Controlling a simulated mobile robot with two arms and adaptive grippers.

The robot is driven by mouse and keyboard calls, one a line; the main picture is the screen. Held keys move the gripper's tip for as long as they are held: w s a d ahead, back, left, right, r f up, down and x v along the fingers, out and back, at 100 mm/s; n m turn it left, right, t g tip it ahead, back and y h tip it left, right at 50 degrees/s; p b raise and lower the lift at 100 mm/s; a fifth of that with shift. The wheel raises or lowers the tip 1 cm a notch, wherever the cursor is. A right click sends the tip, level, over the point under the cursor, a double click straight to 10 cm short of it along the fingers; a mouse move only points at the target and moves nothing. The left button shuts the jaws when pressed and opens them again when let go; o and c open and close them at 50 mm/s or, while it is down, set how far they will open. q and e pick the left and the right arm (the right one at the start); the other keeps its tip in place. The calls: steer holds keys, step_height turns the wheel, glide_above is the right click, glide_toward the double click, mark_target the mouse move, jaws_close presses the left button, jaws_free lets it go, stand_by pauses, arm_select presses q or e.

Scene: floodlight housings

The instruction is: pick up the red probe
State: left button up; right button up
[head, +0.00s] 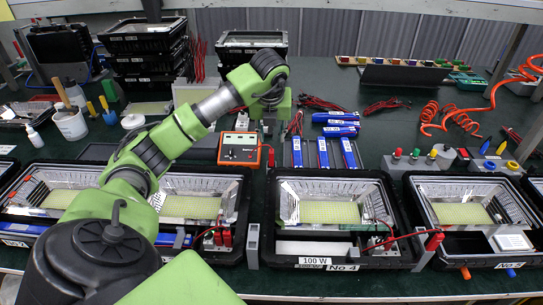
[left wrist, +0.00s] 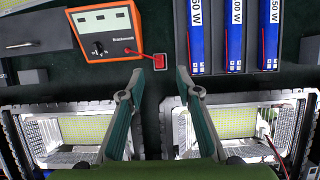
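The red probe (head: 271,158) stands at the right side of the orange device (head: 239,148) on the dark green table. My right gripper is not in view.
Blue boxes (head: 322,153) stand in a rack right of the probe. Floodlight housings (head: 330,200) in black trays line the front edge. Black crates (head: 145,45) are stacked at the back left. Orange coiled hoses (head: 462,121) lie at the right.

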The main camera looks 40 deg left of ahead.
mark_target(271, 151)
arm_select(q)
steer(key=x, duration=0.4)
steer(key=shift+a+f, duration=0.1)
steer(key=shift+f, duration=0.2)
steer(key=shift+s+p+x, duration=0.2)
steer(key=shift+p+x, duration=0.5)
steer(key=shift+x, duration=2)
jaws_close()
